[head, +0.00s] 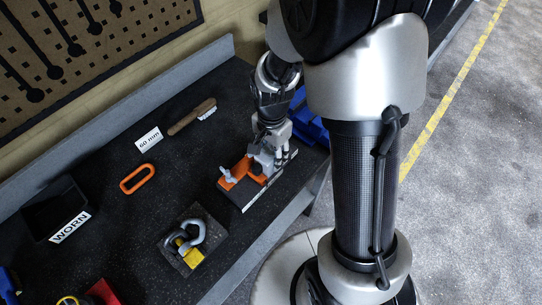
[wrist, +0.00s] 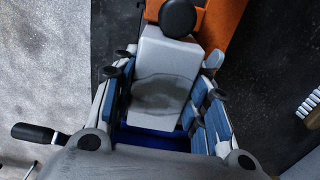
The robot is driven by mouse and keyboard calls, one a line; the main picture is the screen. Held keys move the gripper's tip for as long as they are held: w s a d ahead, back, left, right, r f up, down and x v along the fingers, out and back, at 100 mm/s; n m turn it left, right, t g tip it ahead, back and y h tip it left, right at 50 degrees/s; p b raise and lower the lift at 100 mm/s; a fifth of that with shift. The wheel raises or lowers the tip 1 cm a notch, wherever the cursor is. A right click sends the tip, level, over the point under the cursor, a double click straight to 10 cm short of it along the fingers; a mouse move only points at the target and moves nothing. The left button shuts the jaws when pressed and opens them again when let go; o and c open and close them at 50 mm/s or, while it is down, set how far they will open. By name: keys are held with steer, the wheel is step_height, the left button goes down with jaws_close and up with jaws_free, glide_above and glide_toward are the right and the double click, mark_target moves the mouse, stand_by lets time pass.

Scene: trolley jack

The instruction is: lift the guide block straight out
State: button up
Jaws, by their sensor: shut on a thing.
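The guide block looks like a light grey block (wrist: 168,62) with a darker worn patch, between the fingers in the wrist view. My gripper (wrist: 163,100) is shut on it, one blue-padded finger on each side. A dark round knob (wrist: 178,17) shows at its far end, beside an orange part (wrist: 222,25). In the head view my gripper (head: 270,150) points down at the orange fixture (head: 241,177) near the bench's front edge. The grey block (head: 262,160) is partly hidden there by my gripper. I cannot tell whether the block is clear of the fixture.
A black bin labelled WORN (head: 55,208) stands at the left. A shackle (head: 190,234) on a dark plate, an orange ring (head: 137,179), a brush (head: 191,116) and a "60 mm" card (head: 149,139) lie on the bench. Blue bins (head: 310,121) stand behind my gripper.

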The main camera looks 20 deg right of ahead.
steer(key=shift+r+p, duration=3.75)
steer(key=shift+r, duration=1.05)
